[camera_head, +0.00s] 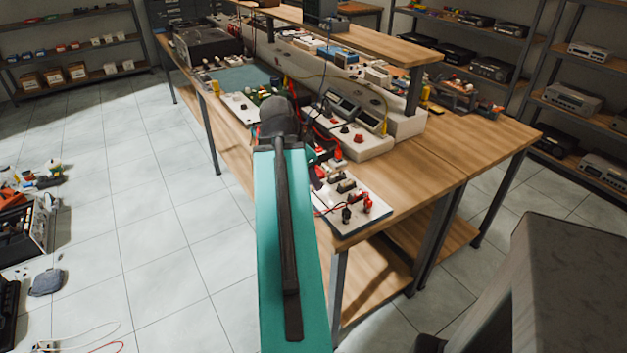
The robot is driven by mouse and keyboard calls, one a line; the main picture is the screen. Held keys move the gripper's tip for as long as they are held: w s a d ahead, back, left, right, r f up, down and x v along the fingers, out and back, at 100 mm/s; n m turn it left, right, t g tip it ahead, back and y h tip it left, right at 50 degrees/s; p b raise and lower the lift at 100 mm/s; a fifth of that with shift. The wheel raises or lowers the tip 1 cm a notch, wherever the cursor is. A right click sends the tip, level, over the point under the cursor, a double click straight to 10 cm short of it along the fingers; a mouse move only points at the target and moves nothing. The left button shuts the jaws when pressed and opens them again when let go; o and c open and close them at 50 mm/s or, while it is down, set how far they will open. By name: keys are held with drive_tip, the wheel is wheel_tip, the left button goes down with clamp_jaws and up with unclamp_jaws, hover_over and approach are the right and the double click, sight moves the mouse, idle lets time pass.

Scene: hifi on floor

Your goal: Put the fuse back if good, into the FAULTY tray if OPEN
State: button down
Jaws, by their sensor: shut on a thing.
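My teal arm link reaches forward over the workbench (465,150), ending at a dark grey joint. My gripper is not visible; it is hidden behind the arm. I cannot make out a fuse anywhere. A white panel (372,191) with dark holder-like parts and red and black terminals lies at the bench's near edge, right of my arm and partly covered by it. Two meters with dark displays (341,108) (367,119) stand behind it. No tray marked FAULTY can be read from here.
A raised shelf (350,37) runs above the back of the bench, and a white unit with knobs (350,143) stands behind the panel. The bench's right end is mostly bare. Loose gear (30,215) lies on the floor at left; the tiled floor (150,200) between is clear.

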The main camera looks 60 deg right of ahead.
drive_tip(key=shift+r+p, duration=2)
drive_tip(key=shift+r, duration=0.6)
drive_tip(key=shift+w, duration=0.1)
drive_tip(key=w+a+n+t, duration=0.2)
drive_tip(key=w+a+n, duration=0.2)
drive_tip(key=w+a, duration=0.45)
drive_tip(key=w+a+n+t, duration=0.1)
drive_tip(key=w+a+n, duration=0.4)
drive_tip(key=w, duration=0.7)
drive_tip(key=w+a+n+t, duration=0.2)
drive_tip(key=w+a+n, duration=0.3)
drive_tip(key=w, duration=0.5)
drive_tip(key=w+a+n+y, duration=0.1)
drive_tip(key=w+a+n, duration=0.2)
drive_tip(key=a, duration=0.7)
drive_tip(key=w+a+r+n+t+y, duration=0.1)
drive_tip(key=w+a+n, duration=0.3)
drive_tip(key=a, duration=0.7)
drive_tip(key=w+a+r+n+t+y, duration=0.1)
drive_tip(key=w+a+n, duration=0.2)
drive_tip(key=w+a, duration=0.3)
drive_tip(key=a, duration=0.5)
drive_tip(key=shift+r+n+y, duration=0.2)
drive_tip(key=shift+n+y, duration=0.1)
drive_tip(key=shift+a, duration=0.2)
